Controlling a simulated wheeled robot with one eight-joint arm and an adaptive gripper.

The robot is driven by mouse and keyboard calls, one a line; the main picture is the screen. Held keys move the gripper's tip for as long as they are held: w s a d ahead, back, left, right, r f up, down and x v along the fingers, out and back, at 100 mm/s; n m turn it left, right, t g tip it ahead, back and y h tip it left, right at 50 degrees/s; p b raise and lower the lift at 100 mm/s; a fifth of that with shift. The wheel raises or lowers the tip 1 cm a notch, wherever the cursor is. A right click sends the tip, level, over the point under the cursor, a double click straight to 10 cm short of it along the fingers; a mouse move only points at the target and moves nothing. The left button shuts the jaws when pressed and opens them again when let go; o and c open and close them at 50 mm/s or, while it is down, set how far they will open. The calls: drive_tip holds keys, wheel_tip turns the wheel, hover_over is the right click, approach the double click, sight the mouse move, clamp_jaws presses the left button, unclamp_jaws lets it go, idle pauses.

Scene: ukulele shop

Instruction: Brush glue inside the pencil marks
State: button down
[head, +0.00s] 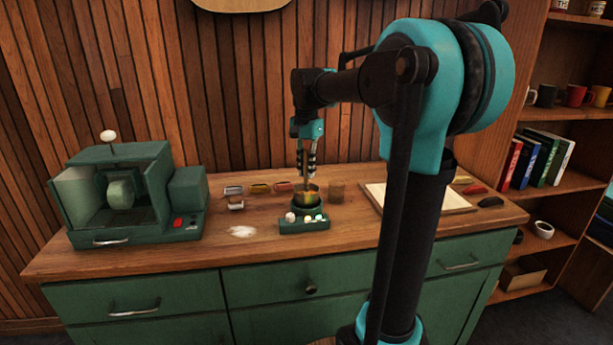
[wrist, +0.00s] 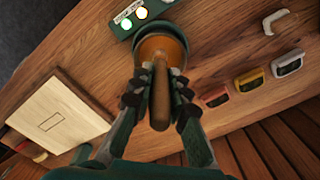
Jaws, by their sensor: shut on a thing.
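My gripper (head: 306,160) points down over the glue pot and is shut on the brush. The brush's wooden handle (wrist: 160,95) shows between the fingers (wrist: 160,90) in the wrist view. The glue pot (wrist: 137,52), with an amber inside, is straight below; in the head view its brass bowl (head: 307,197) sits on a green base with lit buttons. The brush's lower end is at the pot's mouth; its bristles are hidden, so I cannot tell how deep they are. A pale wooden board (wrist: 75,100) lies to one side with a pencilled rectangle (wrist: 52,122) on it.
A green machine (head: 120,195) stands at the bench's left. The bench front is mostly clear.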

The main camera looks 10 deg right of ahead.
drive_tip(key=shift+r, duration=3.85)
drive_tip(key=shift+r, duration=2)
